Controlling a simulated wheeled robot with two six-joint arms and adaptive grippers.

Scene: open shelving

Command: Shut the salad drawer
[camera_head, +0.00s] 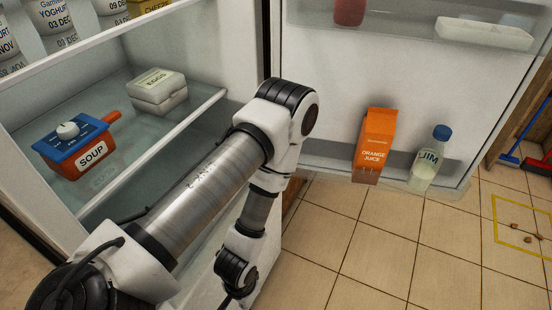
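The salad drawer is mostly hidden behind my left arm. A pale white surface (207,282) low in the open fridge, between the arm links, may be part of it, but I cannot tell how far out it stands. My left arm comes in from the lower left, bends at the elbow in front of the fridge opening and goes down to the bottom edge. Its gripper is below the frame. My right gripper is not in view.
The fridge door (340,95) stands wide open at the right, holding orange juice (375,147) and a milk bottle (430,160). A glass shelf holds a soup pot (92,156) and an egg box (157,91). Tiled floor (350,250) is clear below the door.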

